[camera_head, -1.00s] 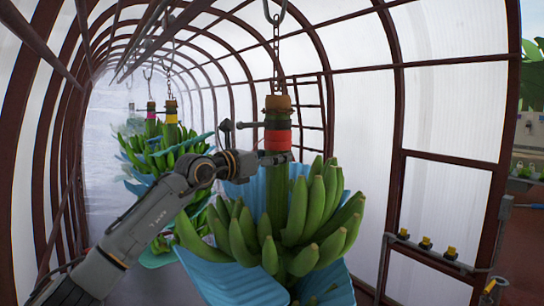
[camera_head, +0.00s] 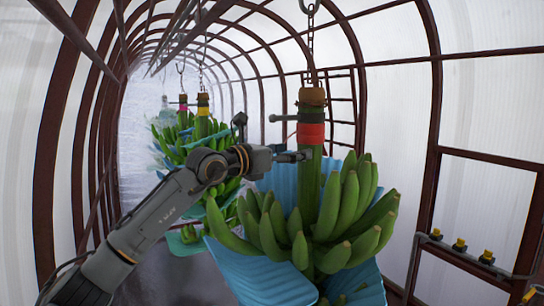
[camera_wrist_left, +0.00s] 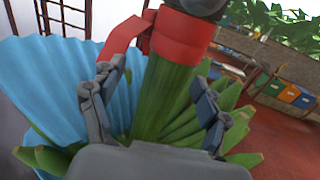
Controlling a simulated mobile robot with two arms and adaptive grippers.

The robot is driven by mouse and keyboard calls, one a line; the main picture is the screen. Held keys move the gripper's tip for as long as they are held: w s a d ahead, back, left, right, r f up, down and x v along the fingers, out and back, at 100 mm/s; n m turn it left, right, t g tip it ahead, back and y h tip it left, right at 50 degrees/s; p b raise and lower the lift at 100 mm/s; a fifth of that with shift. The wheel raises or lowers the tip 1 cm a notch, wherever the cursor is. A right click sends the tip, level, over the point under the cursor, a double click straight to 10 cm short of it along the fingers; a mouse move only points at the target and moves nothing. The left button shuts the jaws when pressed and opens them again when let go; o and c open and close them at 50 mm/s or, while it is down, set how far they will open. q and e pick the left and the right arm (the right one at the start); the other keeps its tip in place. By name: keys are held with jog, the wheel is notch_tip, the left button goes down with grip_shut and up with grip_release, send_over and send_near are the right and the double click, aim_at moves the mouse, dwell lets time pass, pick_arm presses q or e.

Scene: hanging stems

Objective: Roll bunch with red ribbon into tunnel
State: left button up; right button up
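The banana bunch with the red ribbon (camera_head: 311,133) hangs upright from a chain, with blue sheeting (camera_head: 250,275) around its fruit. Its green stem (camera_head: 309,190) also shows in the left wrist view (camera_wrist_left: 166,98), with the red ribbon (camera_wrist_left: 181,37) above my fingers. My left gripper (camera_head: 296,156) is at the stem's left side, just below the ribbon. In the left wrist view, the left gripper's fingers (camera_wrist_left: 158,105) are spread, one on each side of the stem, with gaps showing. My right gripper is not in view. The tunnel (camera_head: 100,110) runs back on the left under brown arches.
Other bunches hang deeper in the tunnel, one with a yellow ribbon (camera_head: 203,111) and one with a pink ribbon (camera_head: 183,107). A brown-framed panel wall (camera_head: 485,155) stands at the right. A low rail with yellow-topped pieces (camera_head: 460,245) runs along it.

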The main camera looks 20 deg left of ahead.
pick_arm(q)
send_over(265, 190)
jog(key=w, duration=0.1)
jog(key=shift+d+f, duration=0.1)
jog(key=shift+d, duration=0.05)
jog(key=shift+s, duration=0.45)
jog(key=shift+a, duration=0.2)
